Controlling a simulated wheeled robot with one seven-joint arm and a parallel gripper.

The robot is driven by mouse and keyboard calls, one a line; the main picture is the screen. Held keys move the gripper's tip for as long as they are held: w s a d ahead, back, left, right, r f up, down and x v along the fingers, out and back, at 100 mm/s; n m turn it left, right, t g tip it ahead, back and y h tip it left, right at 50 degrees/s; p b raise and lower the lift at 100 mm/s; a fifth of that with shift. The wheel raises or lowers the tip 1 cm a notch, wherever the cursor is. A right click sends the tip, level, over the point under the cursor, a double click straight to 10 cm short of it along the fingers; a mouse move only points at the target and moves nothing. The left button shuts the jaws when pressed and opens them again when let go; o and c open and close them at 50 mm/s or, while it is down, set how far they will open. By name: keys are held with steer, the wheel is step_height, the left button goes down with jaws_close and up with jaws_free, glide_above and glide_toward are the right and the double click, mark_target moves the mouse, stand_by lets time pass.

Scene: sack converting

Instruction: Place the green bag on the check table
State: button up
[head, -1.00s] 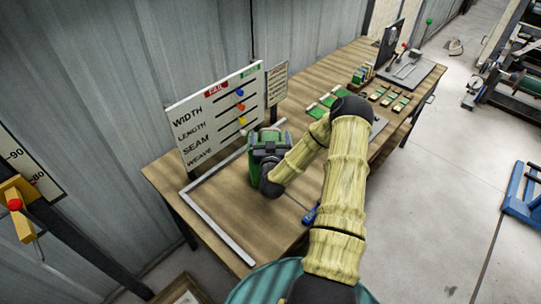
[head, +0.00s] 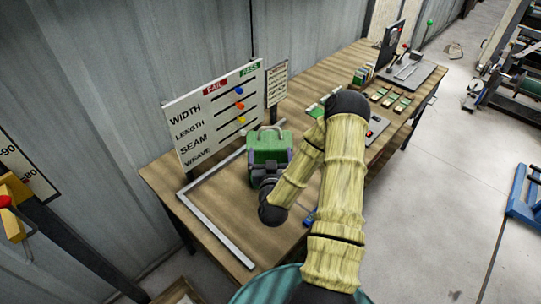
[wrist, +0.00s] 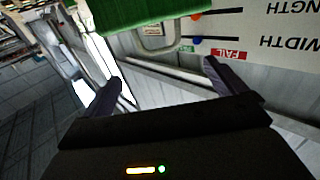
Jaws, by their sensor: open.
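The green bag (head: 267,145) stands upright on the wooden check table (head: 228,213), inside the corner of a pale L-shaped rail and in front of the sign board. In the wrist view the bag (wrist: 150,12) fills the top edge, with a pale loop handle beside it. My gripper (head: 266,178) is just on the near side of the bag. In the wrist view its two dark fingers (wrist: 163,82) are spread with nothing between them, and the bag lies beyond the tips. My wrist hides the bag's lower front in the head view.
The sign board (head: 215,115) with coloured sliders stands at the table's back edge. Green-and-tan pieces (head: 390,98) and a dark monitor (head: 392,42) are farther along the table. A yellow-and-black post (head: 18,190) stands at left.

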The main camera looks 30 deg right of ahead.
steer(key=shift+w+a, duration=0.1)
steer(key=a+n+g+y, duration=0.55)
steer(key=a+y, duration=0.25)
steer(key=a, duration=0.2)
steer(key=s+a+r+g, duration=0.2)
steer(key=s+r+g, duration=0.2)
steer(key=s, duration=0.4)
steer(key=s+a+r+g, duration=0.2)
steer(key=s+r+g, duration=0.2)
steer(key=s, duration=0.5)
steer(key=shift+s+r, duration=0.15)
steer(key=shift+s, duration=0.15)
